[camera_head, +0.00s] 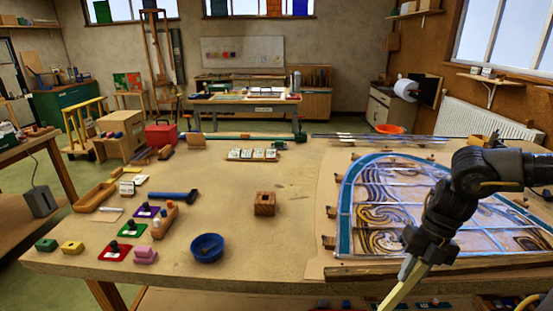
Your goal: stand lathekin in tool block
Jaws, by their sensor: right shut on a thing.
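The tool block (264,204) is a small brown wooden cube with a dark hole in its top. It sits upright on the workbench, near the middle of the head view, and its hole looks empty. My right gripper (412,267) comes in from the right, in front of the leaded panel and low in the view. It is shut on the lathekin (398,290), a pale flat stick that slants down to the left, its lower end near the bottom edge of the picture. The gripper is to the right of the block and apart from it. My left gripper is not in view.
The leaded panel (348,215) with blue border lies on a board at the right. A blue bowl (207,247) stands left of the block. A blue-handled hammer (175,196) and several coloured pieces lie further left. The bench around the block is clear.

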